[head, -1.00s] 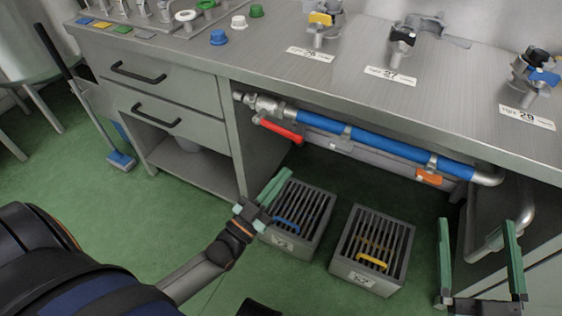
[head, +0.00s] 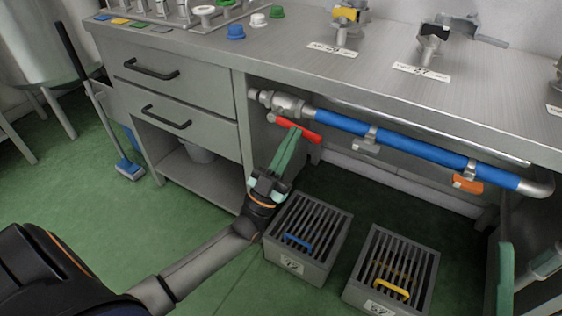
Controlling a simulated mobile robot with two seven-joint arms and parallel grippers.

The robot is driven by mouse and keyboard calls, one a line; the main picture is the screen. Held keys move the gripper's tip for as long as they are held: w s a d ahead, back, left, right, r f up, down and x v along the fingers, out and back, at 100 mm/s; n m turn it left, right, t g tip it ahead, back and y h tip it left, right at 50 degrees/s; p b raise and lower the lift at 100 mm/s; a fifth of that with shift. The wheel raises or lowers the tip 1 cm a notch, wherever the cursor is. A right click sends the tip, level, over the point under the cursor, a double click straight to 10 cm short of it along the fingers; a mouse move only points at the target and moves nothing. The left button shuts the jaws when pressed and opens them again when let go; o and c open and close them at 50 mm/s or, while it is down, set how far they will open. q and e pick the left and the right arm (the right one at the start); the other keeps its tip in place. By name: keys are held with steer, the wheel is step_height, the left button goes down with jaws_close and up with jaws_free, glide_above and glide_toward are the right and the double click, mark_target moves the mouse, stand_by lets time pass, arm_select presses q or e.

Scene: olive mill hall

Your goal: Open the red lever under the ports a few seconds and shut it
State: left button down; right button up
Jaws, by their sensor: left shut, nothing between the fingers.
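The red lever (head: 311,134) hangs just below the valve at the left end of the blue pipe (head: 395,145), under the bench top. It slants down to the right. My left gripper (head: 294,133) is shut with nothing between its green fingers. Its fingertips overlap the lever's middle from below and hide part of it; I cannot tell whether they touch. My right gripper (head: 524,268) is partly in view at the lower right edge, its fingers apart, away from the lever.
An orange handle (head: 467,184) hangs at the pipe's right end. Two slatted grey crates, one with a blue handle (head: 298,242) and one with a yellow handle (head: 391,289), stand on the floor below. Drawers (head: 160,73) are left of the lever. Ports and coloured caps sit on the bench top (head: 290,60).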

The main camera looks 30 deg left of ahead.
arm_select(q)
steer(key=w+f+b, duration=0.2)
steer(key=w, duration=0.1)
steer(key=shift+w+a+h, duration=0.15)
steer(key=shift+a+h, duration=0.05)
steer(key=shift+h, duration=0.1)
